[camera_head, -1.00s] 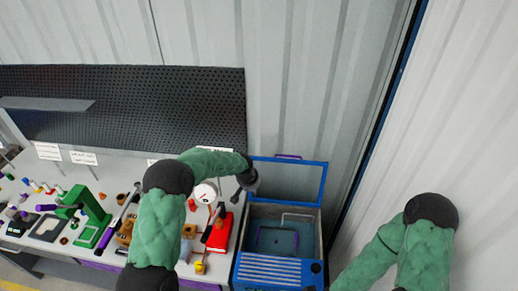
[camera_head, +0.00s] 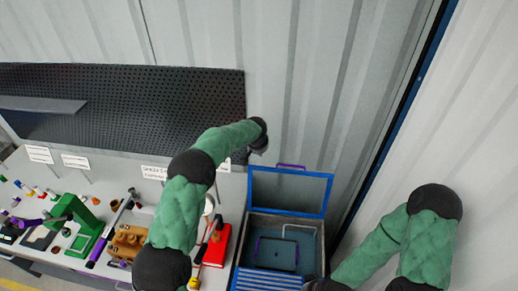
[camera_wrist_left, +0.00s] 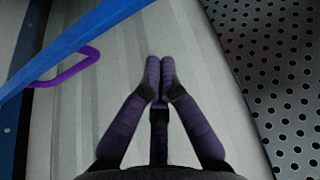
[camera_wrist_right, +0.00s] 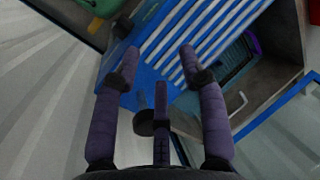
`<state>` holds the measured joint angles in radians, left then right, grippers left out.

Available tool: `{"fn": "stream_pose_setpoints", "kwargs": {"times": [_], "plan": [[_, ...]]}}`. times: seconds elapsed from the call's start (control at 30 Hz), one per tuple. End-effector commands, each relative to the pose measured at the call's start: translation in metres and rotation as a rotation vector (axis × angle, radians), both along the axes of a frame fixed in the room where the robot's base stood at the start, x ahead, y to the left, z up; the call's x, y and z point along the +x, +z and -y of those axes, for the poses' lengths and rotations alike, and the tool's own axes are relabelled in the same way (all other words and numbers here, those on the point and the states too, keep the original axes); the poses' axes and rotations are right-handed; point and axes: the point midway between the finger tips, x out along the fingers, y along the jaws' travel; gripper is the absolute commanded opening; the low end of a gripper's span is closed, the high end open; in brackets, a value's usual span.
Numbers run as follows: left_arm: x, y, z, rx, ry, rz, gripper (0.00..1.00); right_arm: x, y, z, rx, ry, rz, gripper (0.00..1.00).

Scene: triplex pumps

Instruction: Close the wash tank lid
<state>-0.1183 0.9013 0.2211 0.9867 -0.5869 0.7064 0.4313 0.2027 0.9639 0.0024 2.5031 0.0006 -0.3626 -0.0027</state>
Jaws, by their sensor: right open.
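The wash tank (camera_head: 323,240) stands right of the bench. Its blue-framed lid (camera_head: 331,195) is open and stands up at the tank's rear, with a purple handle (camera_head: 291,167) on its top edge. In the left wrist view the handle (camera_wrist_left: 68,70) and blue lid frame (camera_wrist_left: 95,32) are at upper left. My left gripper (camera_wrist_left: 160,70) is shut and empty, up and left of the lid, near the wall. My right gripper (camera_wrist_right: 158,52) is open and empty above the tank's blue slatted front (camera_wrist_right: 172,40), at the tank's front right in the head view.
A black perforated panel (camera_head: 120,110) hangs behind the bench, close to my left gripper. The bench holds a red case (camera_head: 217,244), a green press (camera_head: 82,218) and several small parts. A corrugated wall (camera_head: 310,80) stands behind the tank.

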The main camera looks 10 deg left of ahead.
Motion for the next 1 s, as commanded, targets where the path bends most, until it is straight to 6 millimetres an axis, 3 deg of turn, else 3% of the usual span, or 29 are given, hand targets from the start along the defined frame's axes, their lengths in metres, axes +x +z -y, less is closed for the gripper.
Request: {"fn": "stream_pose_setpoints", "kwargs": {"times": [0.5, 1.0], "plan": [[0.023, -0.05, 0.0, 0.0, 0.001, 0.0, 0.0, 0.0, 0.014, 0.0, 0.0, 0.0, 0.0, 0.42], [-0.013, -0.038, 0.0, 0.0, -0.001, 0.001, 0.0, 0.0, 0.029, 0.0, 0.0, 0.0, 0.0, 0.42]]}}
